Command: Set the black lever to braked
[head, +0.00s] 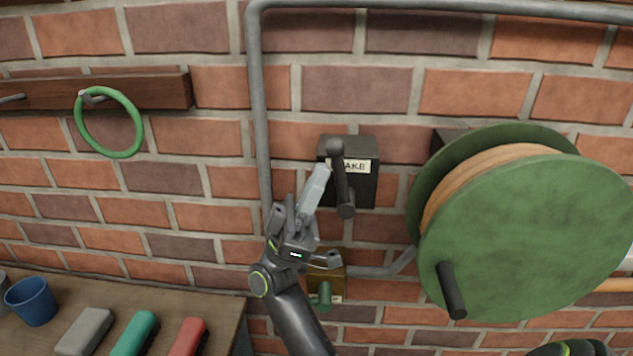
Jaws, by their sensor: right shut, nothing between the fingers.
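A black lever (342,182) stands out from a dark box (365,190) on the brick wall. It runs nearly upright, with a round knob at its upper end and a thicker lower end. A white label (357,167) on the box is partly covered; the letters "AKE" show. My right gripper (322,172) is shut and empty, its pale fingers pointing up just left of the lever. Whether the fingers touch the lever I cannot tell. My left gripper is not in view.
A large green reel (530,240) with a black crank handle stands at the right. Below the box is a brass-coloured box with a green lever (325,295). A grey pipe (257,110) runs down the left.

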